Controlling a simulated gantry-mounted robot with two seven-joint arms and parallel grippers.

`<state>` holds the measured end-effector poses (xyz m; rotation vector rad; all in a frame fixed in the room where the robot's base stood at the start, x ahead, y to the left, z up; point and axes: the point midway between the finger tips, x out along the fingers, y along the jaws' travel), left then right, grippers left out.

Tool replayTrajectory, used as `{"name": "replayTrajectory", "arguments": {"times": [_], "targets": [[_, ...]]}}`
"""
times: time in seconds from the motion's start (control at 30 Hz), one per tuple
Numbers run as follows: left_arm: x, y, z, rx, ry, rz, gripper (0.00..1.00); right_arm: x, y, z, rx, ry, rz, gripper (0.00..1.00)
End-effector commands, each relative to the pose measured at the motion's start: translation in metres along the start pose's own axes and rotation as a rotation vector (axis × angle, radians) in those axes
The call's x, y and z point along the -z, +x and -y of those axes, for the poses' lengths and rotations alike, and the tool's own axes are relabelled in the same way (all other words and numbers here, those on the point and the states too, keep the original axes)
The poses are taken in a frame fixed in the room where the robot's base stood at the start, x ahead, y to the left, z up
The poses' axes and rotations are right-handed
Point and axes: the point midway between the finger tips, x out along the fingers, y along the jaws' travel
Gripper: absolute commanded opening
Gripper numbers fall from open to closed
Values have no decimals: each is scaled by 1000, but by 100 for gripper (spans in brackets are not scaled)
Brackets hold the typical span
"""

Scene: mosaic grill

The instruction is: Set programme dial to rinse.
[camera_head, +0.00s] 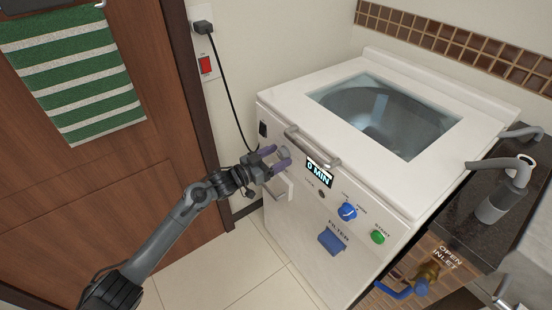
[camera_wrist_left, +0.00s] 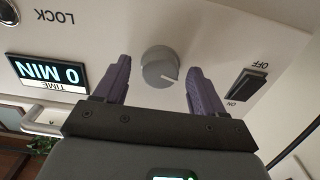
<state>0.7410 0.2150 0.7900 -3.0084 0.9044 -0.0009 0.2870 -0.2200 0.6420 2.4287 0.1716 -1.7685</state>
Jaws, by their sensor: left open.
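A white top-loading washing machine (camera_head: 335,185) stands against the wall. Its front panel has a blue dial (camera_head: 347,211) with small labels around it, too small to read for certain. My right gripper is not in view.
A black on/off switch (camera_wrist_left: 248,84) is beside the grey knob. A green start button (camera_head: 377,237), a blue filter handle (camera_head: 332,242) and the lid handle (camera_head: 311,149) are on the front. A black cord (camera_head: 230,95) hangs behind. Floor (camera_head: 225,270) in front is clear.

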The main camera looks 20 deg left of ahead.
Motion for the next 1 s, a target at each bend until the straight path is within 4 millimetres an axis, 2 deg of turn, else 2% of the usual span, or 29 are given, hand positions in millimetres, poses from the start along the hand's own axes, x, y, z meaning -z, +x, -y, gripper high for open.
{"name": "replayTrajectory", "arguments": {"times": [0.17, 0.53, 0.8, 1.0], "targets": [[0, 0, 0, 0, 0, 0, 70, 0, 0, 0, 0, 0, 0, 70], [0, 0, 0, 0, 0, 0, 15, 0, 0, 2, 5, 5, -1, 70], [0, 0, 0, 0, 24, 1, 14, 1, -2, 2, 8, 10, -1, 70], [1, -1, 0, 1, 113, 2, 14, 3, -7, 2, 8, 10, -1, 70]]}}
